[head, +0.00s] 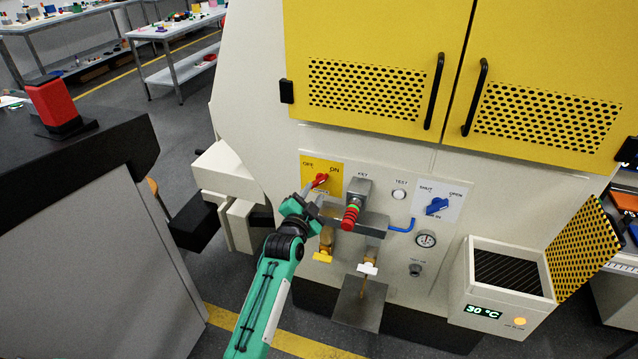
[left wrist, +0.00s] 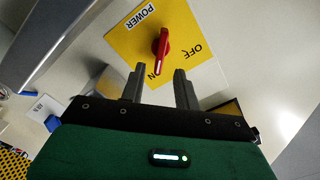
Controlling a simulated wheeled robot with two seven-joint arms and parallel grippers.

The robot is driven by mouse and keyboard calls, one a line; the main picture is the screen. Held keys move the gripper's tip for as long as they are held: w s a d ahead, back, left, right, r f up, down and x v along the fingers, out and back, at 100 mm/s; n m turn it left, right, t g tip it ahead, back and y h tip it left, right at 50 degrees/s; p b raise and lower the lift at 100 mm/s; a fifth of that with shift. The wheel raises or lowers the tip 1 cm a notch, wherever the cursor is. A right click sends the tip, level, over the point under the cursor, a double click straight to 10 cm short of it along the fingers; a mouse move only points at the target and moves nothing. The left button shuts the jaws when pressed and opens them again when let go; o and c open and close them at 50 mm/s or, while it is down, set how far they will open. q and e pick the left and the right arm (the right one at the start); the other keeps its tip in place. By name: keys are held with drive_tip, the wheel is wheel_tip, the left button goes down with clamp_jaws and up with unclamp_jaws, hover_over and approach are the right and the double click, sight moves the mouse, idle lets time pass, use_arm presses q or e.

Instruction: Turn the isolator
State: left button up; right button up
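The isolator is a red rotary handle (head: 320,180) on a yellow plate (head: 338,186) marked OFF and ON, on the front of the machine. In the left wrist view the red handle (left wrist: 162,50) has a white line on its end nearest the ON label, which is partly hidden. My left gripper (head: 306,196) is just in front of the plate at its lower left. In the left wrist view its two fingers (left wrist: 158,76) are apart and empty, with the handle just beyond the gap between the tips. My right gripper is not in view.
Right of the plate are a grey key block (head: 359,190) with a red and green ringed part, a white TEST button (head: 399,195) and a blue knob (head: 437,206). An open box (head: 505,320) reading 30 °C juts out at lower right. A dark-topped cabinet (head: 100,160) stands left.

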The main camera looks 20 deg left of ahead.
sight(319, 183)
use_arm(q)
drive_tip(key=shift+w+d, duration=0.1)
drive_tip(key=shift+w, duration=2.65)
clamp_jaws()
